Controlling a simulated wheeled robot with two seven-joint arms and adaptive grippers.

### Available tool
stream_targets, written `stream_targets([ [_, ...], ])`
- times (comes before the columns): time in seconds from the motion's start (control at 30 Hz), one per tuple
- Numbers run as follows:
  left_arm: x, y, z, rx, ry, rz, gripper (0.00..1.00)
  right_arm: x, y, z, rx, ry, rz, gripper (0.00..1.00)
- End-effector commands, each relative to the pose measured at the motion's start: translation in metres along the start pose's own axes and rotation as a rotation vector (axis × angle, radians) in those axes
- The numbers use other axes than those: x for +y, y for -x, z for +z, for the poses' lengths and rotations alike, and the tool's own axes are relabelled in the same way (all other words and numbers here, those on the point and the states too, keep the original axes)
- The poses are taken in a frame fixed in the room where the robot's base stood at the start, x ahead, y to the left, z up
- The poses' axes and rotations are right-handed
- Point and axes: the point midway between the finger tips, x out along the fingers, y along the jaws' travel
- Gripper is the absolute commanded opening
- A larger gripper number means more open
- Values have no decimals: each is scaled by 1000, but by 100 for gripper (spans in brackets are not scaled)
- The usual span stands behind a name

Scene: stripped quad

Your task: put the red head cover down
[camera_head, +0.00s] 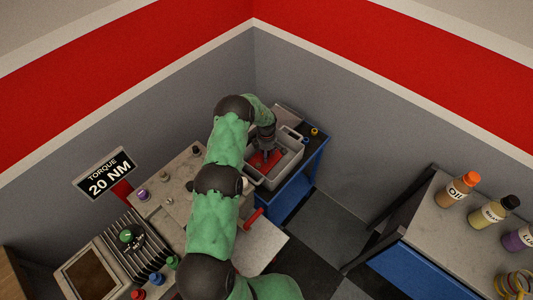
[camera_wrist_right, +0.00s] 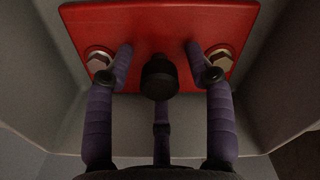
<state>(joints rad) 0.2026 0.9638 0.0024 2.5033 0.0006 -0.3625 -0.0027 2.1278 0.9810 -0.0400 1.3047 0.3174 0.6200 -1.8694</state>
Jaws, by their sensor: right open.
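The red head cover (camera_head: 258,164) lies inside a grey bin (camera_head: 288,171) in the head view. In the right wrist view the cover (camera_wrist_right: 160,22) is a flat red plate against the grey bin walls, with a hex bolt head near each side. My right gripper (camera_head: 266,153) reaches down into the bin over the cover. Its purple fingers (camera_wrist_right: 160,65) are spread apart in the wrist view, with nothing clamped between them. A dark round shape shows between them; I cannot tell whether it is a knob or a fingertip. Contact with the cover is unclear. My left gripper is not in view.
The bin stands on a blue cart (camera_head: 297,190) by the wall corner. A grey workbench (camera_head: 165,212) with a ribbed engine part (camera_head: 117,245) and small coloured caps lies left. Another bench (camera_head: 447,222) holds bottles at the right. Tiled floor is free between.

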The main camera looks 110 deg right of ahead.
Motion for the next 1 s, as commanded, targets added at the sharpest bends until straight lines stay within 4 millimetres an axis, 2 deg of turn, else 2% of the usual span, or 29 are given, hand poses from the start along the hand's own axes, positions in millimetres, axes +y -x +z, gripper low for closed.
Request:
stream_targets([
  [0.4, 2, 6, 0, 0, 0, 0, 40, 2, 77, 0, 0, 0, 4, 54],
  [0.6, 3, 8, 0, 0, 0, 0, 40, 1, 106, 0, 0, 0, 2, 54],
  [0.8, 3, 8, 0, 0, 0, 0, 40, 0, 119, 0, 0, 0, 0, 54],
  [1.0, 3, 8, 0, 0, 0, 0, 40, 0, 120, 0, 0, 0, 0, 54],
])
